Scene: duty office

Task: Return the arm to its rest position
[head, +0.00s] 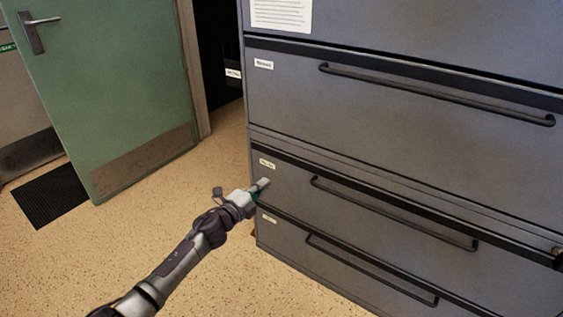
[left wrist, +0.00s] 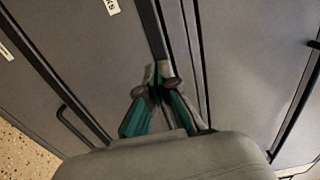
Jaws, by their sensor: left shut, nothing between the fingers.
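My left arm (head: 185,255) reaches in from the bottom left of the head view. My left gripper (head: 262,185) is at the left edge of the grey filing cabinet (head: 350,170), close to the label of a middle drawer. In the left wrist view its two green-sided fingers (left wrist: 157,82) meet at the tips, shut with nothing between them, in front of the cabinet face. I cannot tell whether the tips touch the cabinet. My right gripper is not in view.
The cabinet drawers have long black bar handles (head: 435,94) that stick out. A green door (head: 110,85) stands at the left, with a dark floor mat (head: 50,195) near it. The speckled floor (head: 150,215) between the door and the cabinet is clear.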

